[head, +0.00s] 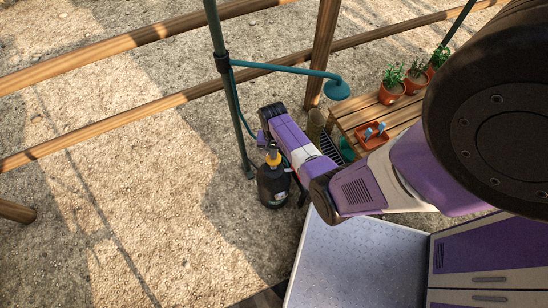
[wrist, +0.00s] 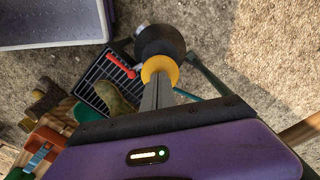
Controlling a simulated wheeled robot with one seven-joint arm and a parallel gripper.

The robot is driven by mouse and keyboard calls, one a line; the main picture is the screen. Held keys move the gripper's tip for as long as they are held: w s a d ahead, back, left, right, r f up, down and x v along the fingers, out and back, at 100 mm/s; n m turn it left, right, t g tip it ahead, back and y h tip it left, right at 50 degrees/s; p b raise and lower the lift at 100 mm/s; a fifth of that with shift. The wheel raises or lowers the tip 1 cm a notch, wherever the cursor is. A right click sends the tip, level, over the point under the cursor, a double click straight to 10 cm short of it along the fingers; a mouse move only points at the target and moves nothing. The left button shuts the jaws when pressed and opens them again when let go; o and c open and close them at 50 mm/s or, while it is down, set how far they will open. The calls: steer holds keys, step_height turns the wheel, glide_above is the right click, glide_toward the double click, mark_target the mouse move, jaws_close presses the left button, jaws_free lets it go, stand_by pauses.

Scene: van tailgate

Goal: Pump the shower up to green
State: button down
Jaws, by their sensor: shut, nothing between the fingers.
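The shower's black pump tank (head: 272,187) stands on the gravel beside a green post, with a yellow part (head: 273,159) on its top. The tank (wrist: 160,40) and the yellow part (wrist: 160,70) also show in the wrist view. My gripper (head: 272,148) is over the tank top, its tips at or just above the yellow part; I cannot tell whether they touch. In the wrist view its grey fingers (wrist: 158,88) are together and empty. A teal pipe leads to the shower head (head: 336,88). No gauge colour is readable.
A wooden bench (head: 351,118) with potted plants (head: 391,86) and an orange tray (head: 373,136) stands at right. A dark crate (wrist: 98,72) with boots is near the tank. The light tailgate floor (head: 355,262) lies in front.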

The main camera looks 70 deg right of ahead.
steer(key=shift+f, duration=0.15)
steer(key=shift+f+b, duration=2.2)
steer(key=shift+f, duration=0.35)
steer(key=shift+r+p, duration=2.6)
steer(key=shift+r, duration=0.1)
step_height(320, 180, up, 6)
steer(key=p, duration=0.6)
steer(key=shift+r, duration=0.1)
